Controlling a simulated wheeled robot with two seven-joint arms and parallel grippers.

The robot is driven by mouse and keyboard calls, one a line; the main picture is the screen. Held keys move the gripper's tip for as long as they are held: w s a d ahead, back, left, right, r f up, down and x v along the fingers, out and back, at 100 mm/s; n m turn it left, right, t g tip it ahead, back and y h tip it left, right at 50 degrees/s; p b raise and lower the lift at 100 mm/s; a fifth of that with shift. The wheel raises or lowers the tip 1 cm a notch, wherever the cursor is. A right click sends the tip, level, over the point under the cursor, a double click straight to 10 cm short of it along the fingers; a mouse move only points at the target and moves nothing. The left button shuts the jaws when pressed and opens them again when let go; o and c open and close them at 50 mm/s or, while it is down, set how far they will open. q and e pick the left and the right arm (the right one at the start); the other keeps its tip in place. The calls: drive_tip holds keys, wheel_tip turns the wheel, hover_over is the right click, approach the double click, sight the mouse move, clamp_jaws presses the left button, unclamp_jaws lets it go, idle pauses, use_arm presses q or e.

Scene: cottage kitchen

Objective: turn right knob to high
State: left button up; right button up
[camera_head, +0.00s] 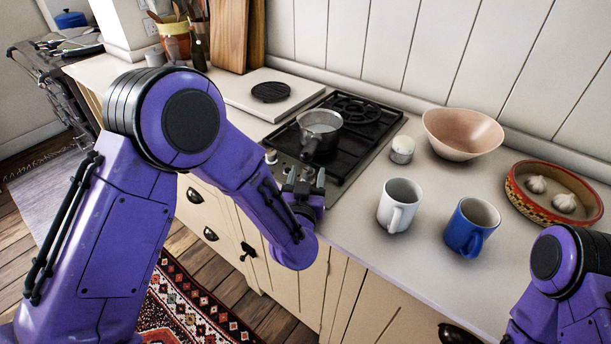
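The black two-burner hob (345,160) is set in the counter, with a metal control strip along its front edge. A pale left knob (271,157) shows on that strip. A second pale shape (307,172), probably the right knob, shows at my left gripper (305,178). The gripper is at the front right of the strip, with its fingers close to or around that knob. I cannot tell whether they touch it or how far they are apart. The knob's setting is hidden. My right arm shows at the lower right; its gripper is out of the picture.
A metal saucepan (319,124) stands on the hob, just behind my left gripper. A white mug (399,205), a blue mug (471,228), a small white shaker (402,149), a pink bowl (462,132) and a red-rimmed dish (522,203) stand to the right.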

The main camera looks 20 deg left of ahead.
use_arm(q)
drive_tip(key=shift+s, duration=0.1)
drive_tip(key=s+d+b, duration=0.1)
drive_tip(key=s+b, duration=0.1)
drive_tip(key=s, duration=0.8)
drive_tip(key=shift+s+d, duration=0.15)
drive_tip(key=shift+d, duration=0.2)
